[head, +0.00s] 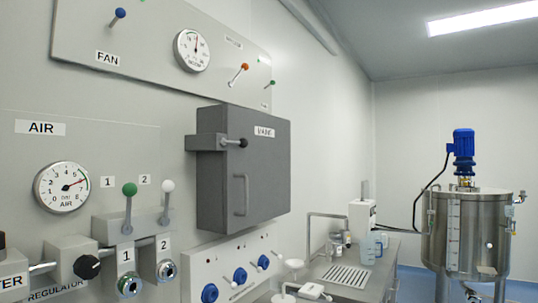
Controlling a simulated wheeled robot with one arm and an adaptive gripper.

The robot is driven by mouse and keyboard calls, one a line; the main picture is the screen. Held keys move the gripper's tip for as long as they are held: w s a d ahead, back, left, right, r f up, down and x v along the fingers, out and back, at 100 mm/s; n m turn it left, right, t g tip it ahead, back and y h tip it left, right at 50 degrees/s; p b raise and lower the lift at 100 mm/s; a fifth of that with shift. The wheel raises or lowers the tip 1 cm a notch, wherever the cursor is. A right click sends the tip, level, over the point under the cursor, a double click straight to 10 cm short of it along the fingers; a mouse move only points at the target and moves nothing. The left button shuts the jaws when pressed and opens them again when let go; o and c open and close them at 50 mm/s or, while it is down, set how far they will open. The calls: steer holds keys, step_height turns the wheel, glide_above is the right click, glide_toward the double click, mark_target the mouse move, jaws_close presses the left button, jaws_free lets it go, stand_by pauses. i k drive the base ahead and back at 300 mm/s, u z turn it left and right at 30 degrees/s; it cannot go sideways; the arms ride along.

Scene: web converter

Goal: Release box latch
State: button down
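A dark grey box (265,181) is fixed to the wall in the middle of the head view. Its door looks closed. It has a white label, too small to read surely, and a vertical grey handle (241,195) low on the door. My gripper is not in view.
The AIR panel with a gauge (62,187), a green-knobbed lever (129,190) and a white-knobbed lever (168,187) is left of the box. A panel with blue knobs (240,276) is below. A counter (345,275) and steel tank (467,240) stand right.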

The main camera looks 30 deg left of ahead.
mark_target(243, 142)
steer(key=i, duration=0.9)
steer(key=u, duration=3.6)
